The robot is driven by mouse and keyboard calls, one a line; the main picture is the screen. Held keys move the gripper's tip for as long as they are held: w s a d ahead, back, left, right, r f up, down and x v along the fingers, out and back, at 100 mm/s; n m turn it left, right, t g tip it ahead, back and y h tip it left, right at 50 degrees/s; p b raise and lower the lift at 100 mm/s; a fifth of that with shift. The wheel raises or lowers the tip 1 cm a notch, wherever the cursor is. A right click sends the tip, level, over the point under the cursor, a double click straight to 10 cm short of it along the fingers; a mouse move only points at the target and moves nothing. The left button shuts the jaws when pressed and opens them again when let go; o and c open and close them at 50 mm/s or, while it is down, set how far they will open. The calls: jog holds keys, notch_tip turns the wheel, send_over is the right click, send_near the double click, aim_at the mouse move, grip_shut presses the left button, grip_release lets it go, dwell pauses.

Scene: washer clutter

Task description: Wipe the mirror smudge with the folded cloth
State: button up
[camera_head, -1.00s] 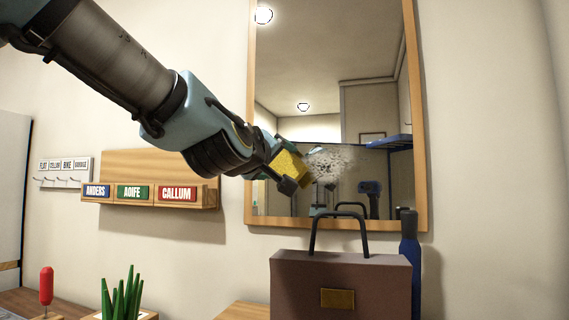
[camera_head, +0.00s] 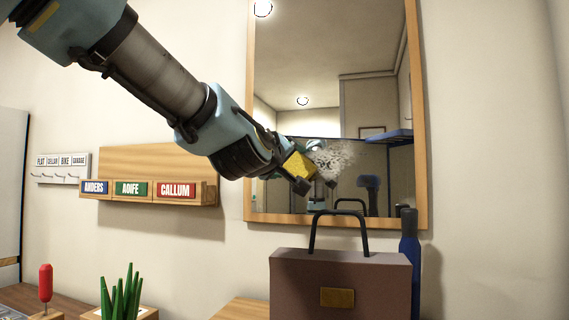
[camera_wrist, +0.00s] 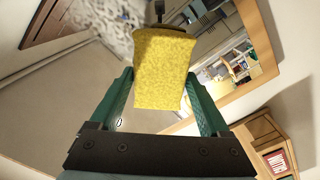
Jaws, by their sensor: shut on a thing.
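The yellow folded cloth (camera_head: 299,166) is held between the fingers of my gripper (camera_head: 294,170), in front of the lower part of the mirror (camera_head: 300,60). In the wrist view the cloth (camera_wrist: 163,68) sits between the two green fingers of my gripper (camera_wrist: 165,90). The pale speckled smudge (camera_head: 333,157) is on the mirror, just right of the cloth in the head view. It also shows at the top left of the wrist view (camera_wrist: 110,18). I cannot tell whether the cloth touches the glass.
A wall shelf (camera_head: 150,165) with name labels, a key rack (camera_head: 62,168), a plant (camera_head: 121,292) and a red-handled tool (camera_head: 46,282) are at left.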

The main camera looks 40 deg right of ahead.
jog(key=shift+x, duration=0.8)
jog(key=shift+s, duration=0.1)
